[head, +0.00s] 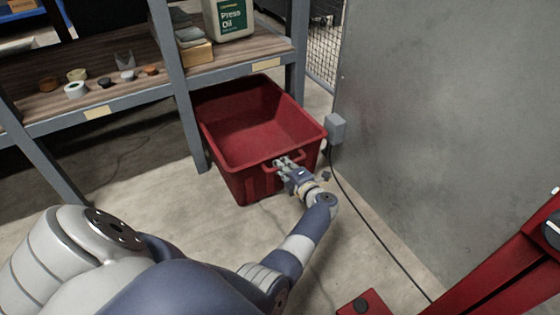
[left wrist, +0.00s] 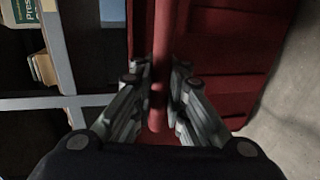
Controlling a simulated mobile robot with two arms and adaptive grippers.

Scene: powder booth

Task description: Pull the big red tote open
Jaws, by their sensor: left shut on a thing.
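The big red tote (head: 231,173) sits on the floor at the shelf's right end, with its front part out in front of the shelf edge. It is open at the top and its visible inside is empty. My left gripper (head: 283,163) is shut on the tote's handle at the front rim. In the left wrist view the red handle bar (left wrist: 160,50) runs between the two fingers of my left gripper (left wrist: 160,88). My right gripper is not in view.
A shelf (head: 145,93) behind holds tape rolls, small parts and a Press Oil jug (head: 230,18). A grey metal wall (head: 450,110) stands at the right, with a grey box (head: 335,128) and a cable (head: 373,232) near it. The floor (head: 145,180) in front is mostly clear.

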